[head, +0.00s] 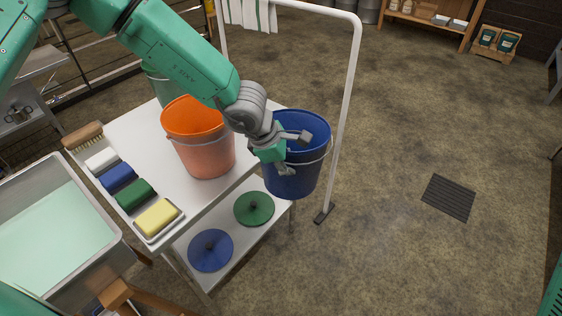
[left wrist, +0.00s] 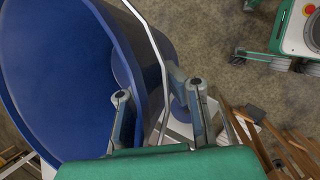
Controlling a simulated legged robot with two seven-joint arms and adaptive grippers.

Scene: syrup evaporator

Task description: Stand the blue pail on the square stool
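The blue pail (head: 297,178) hangs upright or nearly so just past the right edge of the white table, seemingly clear of the floor. My left gripper (head: 285,152) is at its rim. In the left wrist view the pail (left wrist: 60,75) fills the left side, and the fingers of my left gripper (left wrist: 160,110) sit on either side of its wall near the rim, with the wire handle passing close by. The exact contact is partly hidden. I cannot make out a square stool for certain in either view. My right gripper is not in view.
An orange pail (head: 205,150) stands on the white table (head: 190,205), a green pail (head: 160,85) behind it. A brush (head: 83,136) and several coloured blocks line the left edge. Lids lie on the lower shelf. A white rail (head: 350,90) rises close beside the blue pail. Floor at right is open.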

